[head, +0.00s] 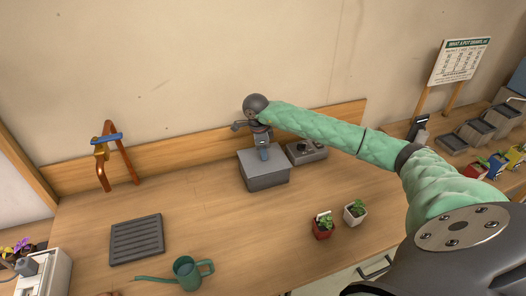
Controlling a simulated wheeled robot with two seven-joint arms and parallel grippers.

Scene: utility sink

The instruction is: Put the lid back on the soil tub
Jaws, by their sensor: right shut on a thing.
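A grey box-shaped tub (264,180) stands at the back middle of the bench. A flat grey top, the lid (247,160), covers its opening as seen from here. My right gripper (262,148) points down over the middle of this top. It is shut on a small blue-grey upright piece, which looks like the lid's handle. The fingertips are small and partly hidden by the wrist. I cannot tell whether the lid is fully seated or slightly raised. No soil shows in the tub. My left gripper is not in view.
A low grey tray (318,156) with dark items is close right of the tub. The bench left of the tub is clear.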

